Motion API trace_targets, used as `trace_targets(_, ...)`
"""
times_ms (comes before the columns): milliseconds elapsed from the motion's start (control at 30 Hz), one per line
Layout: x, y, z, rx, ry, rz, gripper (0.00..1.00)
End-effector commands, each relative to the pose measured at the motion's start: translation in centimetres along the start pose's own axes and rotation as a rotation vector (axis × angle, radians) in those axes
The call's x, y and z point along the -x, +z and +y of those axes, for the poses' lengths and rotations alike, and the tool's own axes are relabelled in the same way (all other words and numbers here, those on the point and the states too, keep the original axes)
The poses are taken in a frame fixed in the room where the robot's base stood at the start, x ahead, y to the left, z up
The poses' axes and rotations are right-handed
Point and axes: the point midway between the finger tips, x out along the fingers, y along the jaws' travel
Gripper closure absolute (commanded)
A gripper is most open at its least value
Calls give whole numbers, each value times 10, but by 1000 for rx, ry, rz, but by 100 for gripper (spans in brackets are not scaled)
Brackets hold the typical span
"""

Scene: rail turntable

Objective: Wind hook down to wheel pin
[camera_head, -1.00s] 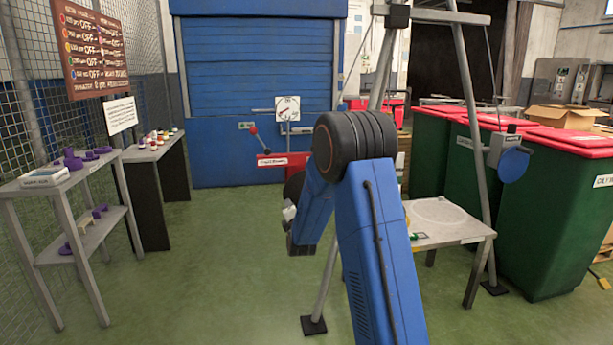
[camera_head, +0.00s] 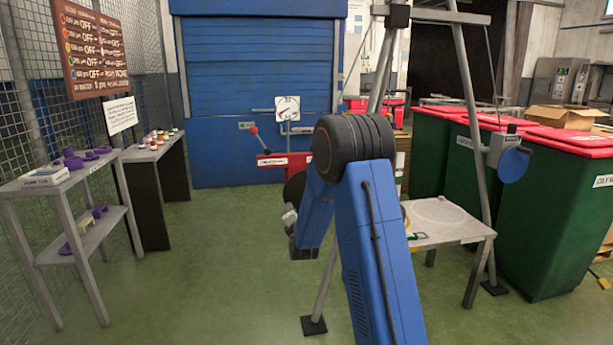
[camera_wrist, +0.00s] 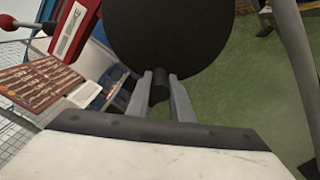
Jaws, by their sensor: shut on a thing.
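In the wrist view my gripper (camera_wrist: 160,78) is shut on a short black knob (camera_wrist: 159,92) that stands out from a large black disc (camera_wrist: 170,35). In the head view the black disc (camera_head: 293,187) shows partly behind my blue arm, beside the left leg of a grey frame (camera_head: 326,270). My gripper's fingertips are not clear there. I cannot make out the hook or the wheel pin; my arm covers much of the frame's middle.
A low grey table (camera_head: 465,232) stands under the frame. A grey box with a blue disc (camera_head: 513,165) is on the right leg. Green bins (camera_head: 550,220) stand at right, shelves (camera_head: 85,205) at left. Green floor is clear between the shelves and my arm.

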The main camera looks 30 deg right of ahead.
Motion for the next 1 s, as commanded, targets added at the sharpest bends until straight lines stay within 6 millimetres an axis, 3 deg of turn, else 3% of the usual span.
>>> trace_targets(400, 1, -1, -16, 151, -6, 4, 100)
trace_targets(800, 1, 0, -19, 187, -5, 4, 100)
trace_targets(833, 1, 0, -19, 187, -5, 4, 77)
trace_targets(900, 1, 0, -19, 187, -5, 4, 61)
trace_targets(933, 1, 0, -19, 187, -4, 3, 53)
trace_targets(1000, 1, 0, -18, 186, -3, 3, 53)
